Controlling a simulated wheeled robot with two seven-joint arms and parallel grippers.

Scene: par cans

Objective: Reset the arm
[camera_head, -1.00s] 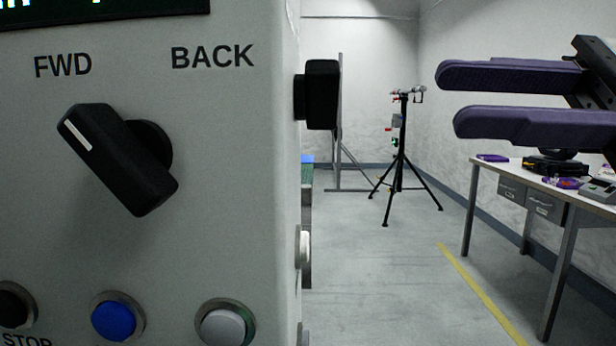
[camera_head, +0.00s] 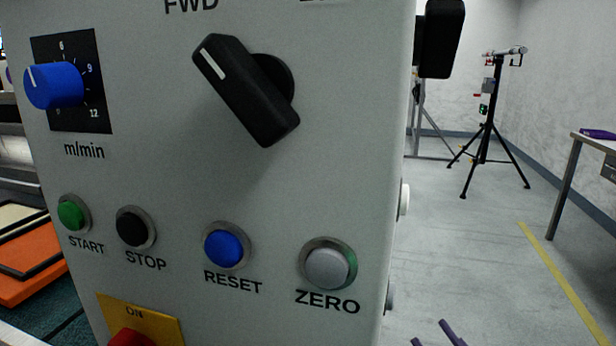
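Only the purple fingertips of my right gripper (camera_head: 434,338) show, at the bottom edge of the head view, just right of the grey control panel. The two tips are apart with nothing seen between them; the rest of this gripper and its arm are out of frame. My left gripper is not in view. The grey control panel (camera_head: 180,185) fills the left and middle of the view. It carries a blue RESET button (camera_head: 226,246), a grey ZERO button (camera_head: 327,266), a black STOP button (camera_head: 134,228) and a green START button (camera_head: 72,214).
A black FWD selector knob (camera_head: 248,90) and a blue speed dial (camera_head: 55,86) stick out from the panel. A black tripod (camera_head: 485,140) stands farther back. A table (camera_head: 590,140) is at the right edge. The floor (camera_head: 460,240) right of the panel is clear.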

